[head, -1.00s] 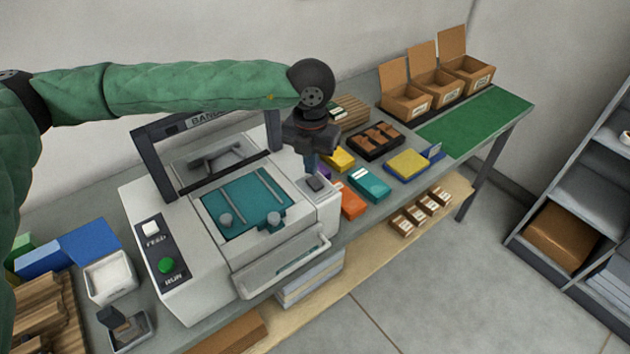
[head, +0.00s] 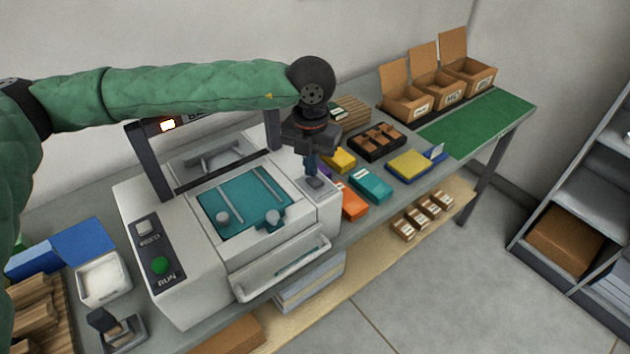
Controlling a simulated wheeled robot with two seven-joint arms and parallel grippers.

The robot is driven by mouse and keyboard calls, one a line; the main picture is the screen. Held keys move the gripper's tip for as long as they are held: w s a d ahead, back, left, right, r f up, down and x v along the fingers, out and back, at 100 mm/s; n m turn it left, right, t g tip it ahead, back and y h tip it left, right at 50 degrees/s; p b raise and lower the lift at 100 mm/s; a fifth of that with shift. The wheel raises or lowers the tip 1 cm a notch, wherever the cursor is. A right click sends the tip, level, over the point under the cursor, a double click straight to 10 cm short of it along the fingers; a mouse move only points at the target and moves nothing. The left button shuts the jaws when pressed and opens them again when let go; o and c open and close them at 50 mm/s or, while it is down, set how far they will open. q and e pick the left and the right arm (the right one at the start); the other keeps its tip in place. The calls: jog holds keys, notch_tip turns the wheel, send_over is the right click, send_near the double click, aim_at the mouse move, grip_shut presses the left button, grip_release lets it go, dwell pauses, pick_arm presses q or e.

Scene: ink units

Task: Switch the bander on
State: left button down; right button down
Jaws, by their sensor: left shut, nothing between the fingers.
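The bander (head: 185,285) is a white machine on the bench with a teal bed (head: 240,200) and a dark arch over it. A dark rocker switch (head: 315,183) sits on the right side of the bander's top. My left gripper (head: 311,172) points down, shut and empty, with its fingertips right at the switch. I cannot tell whether they touch it. A white FEED button (head: 144,227) and a green RUN button (head: 160,265) are on the left panel. My right gripper is not in view.
Orange, teal and yellow packs (head: 371,184) and a dark divided tray (head: 377,141) lie right of the bander. Open cardboard boxes (head: 408,103) stand at the back by a clear green mat (head: 478,124). A white bin (head: 103,279) and blue boxes are at left.

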pick_arm(q)
jog(key=shift+r, duration=2.65)
